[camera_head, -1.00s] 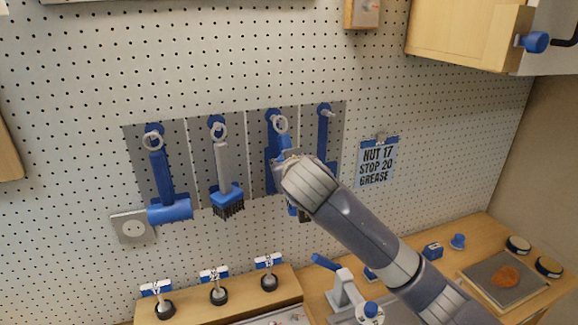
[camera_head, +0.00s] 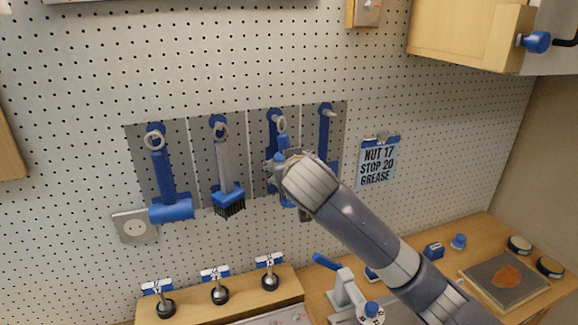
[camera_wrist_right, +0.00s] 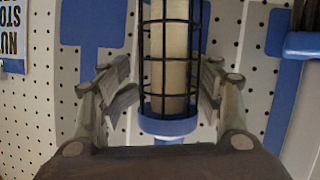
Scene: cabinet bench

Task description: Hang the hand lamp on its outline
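The hand lamp (camera_head: 283,142) is upright in front of the third outline (camera_head: 272,150) on the pegboard. Its ring (camera_head: 281,125) is by the hook at the top of that outline; I cannot tell whether it is on the hook. In the right wrist view the lamp's caged tube (camera_wrist_right: 167,60) and blue collar (camera_wrist_right: 168,125) are between the fingers of my right gripper (camera_wrist_right: 168,92). The fingers stand on both sides with narrow gaps to the cage, so the gripper looks open around it. My right wrist hides the lamp's middle in the head view. My left gripper is not in view.
A blue hammer (camera_head: 170,190) and a brush (camera_head: 226,180) hang on the left. The fourth outline (camera_head: 325,130) on the right is bare. A note (camera_head: 377,165) hangs beside it.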

